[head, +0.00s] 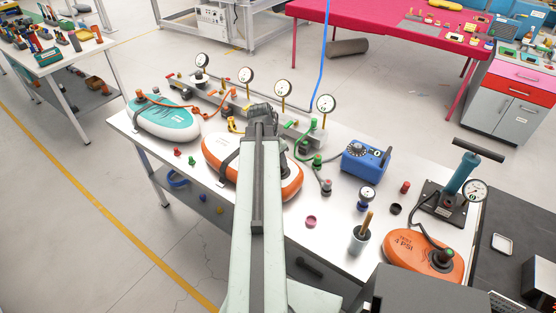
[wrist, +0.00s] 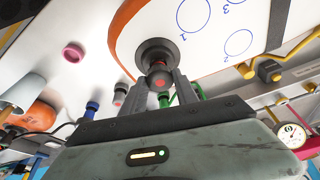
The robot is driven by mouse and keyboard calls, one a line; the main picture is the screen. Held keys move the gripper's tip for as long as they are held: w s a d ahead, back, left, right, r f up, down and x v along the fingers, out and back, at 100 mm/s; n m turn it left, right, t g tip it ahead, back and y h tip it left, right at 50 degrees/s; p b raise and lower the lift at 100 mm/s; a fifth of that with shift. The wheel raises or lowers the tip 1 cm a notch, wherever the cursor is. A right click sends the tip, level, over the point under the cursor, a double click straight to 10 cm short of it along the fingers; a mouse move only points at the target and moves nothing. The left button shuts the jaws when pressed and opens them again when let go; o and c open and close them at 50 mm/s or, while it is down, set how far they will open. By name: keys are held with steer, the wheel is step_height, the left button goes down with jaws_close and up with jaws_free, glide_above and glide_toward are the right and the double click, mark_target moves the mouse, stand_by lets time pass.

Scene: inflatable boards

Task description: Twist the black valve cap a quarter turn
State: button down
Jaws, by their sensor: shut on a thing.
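My gripper (wrist: 161,88) is shut on the black valve cap (wrist: 158,67), with one finger on each side of it. The cap has a red spot facing the camera and sits at a round black flange (wrist: 152,52) on an orange-edged white board (wrist: 200,40) marked with blue numbered circles. In the head view, my gripper (head: 262,112) is over the orange and white board (head: 220,152) near the middle of the table. My arm covers part of that board, and the valve cap is hidden there.
A teal and white board (head: 163,118) lies at the table's left. A manifold with several gauges (head: 283,88) runs along the back. A blue box (head: 365,158), a cup (head: 358,239), a hand pump (head: 460,180) and an orange board (head: 415,250) stand at right.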

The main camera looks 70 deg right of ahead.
steer(key=shift+r+p, duration=0.8)
steer(key=shift+r, duration=0.2)
step_height(320, 180, up, 4)
steer(key=p, duration=0.4)
steer(key=shift+r, duration=0.1)
steer(key=shift+f, duration=0.3)
